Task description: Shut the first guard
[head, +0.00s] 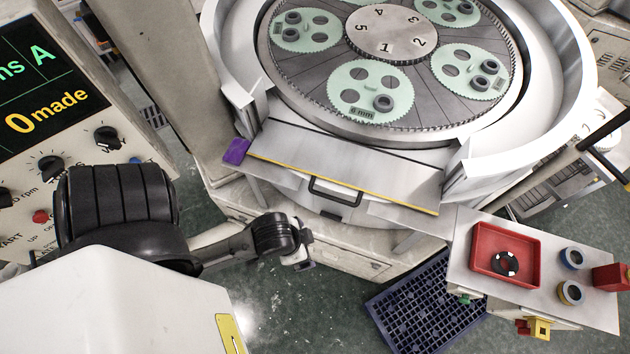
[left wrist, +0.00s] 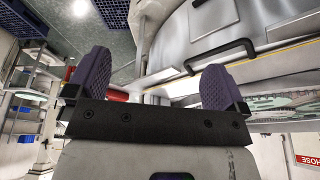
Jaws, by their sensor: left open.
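The guard (head: 290,152) is a flat grey panel with a yellow edge, lying folded outward in the front gap of the white ring around the lapping plate. Its dark bar handle (head: 335,191) is on the front side; in the left wrist view the handle (left wrist: 220,56) shows beyond the fingers. My left gripper (head: 302,256) is below and left of the handle, apart from it. In the left wrist view, the purple fingers of my left gripper (left wrist: 158,82) are spread with nothing between them. My right gripper is not in view.
A side table (head: 590,312) at the right holds a red tray (head: 480,262) and rings. A blue crate (head: 392,310) is on the floor below. A purple item (head: 237,151) sits at the guard's left end. A control panel (head: 75,170) stands at the left.

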